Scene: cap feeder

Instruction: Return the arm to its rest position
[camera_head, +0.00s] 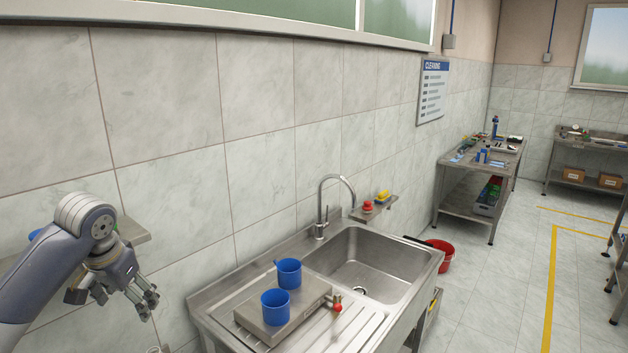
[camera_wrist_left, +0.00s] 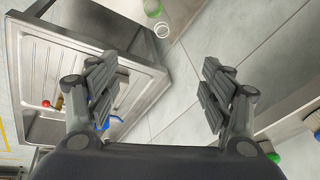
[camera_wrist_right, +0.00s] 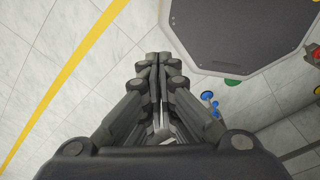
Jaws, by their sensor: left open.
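My left gripper (camera_head: 146,302) hangs in the air left of the sink, in front of the tiled wall. In the left wrist view its two fingers (camera_wrist_left: 160,92) stand wide apart with nothing between them. My right gripper (camera_wrist_right: 159,85) shows only in its own wrist view. Its fingers are together, pointing over the tiled floor, and I see no object between them.
Two blue cups (camera_head: 289,273) (camera_head: 275,307) stand on a raised plate on the steel sink's (camera_head: 300,239) drainboard. A wall shelf (camera_head: 134,233) lies just behind my left gripper. A red bucket (camera_head: 441,255) stands beyond the sink.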

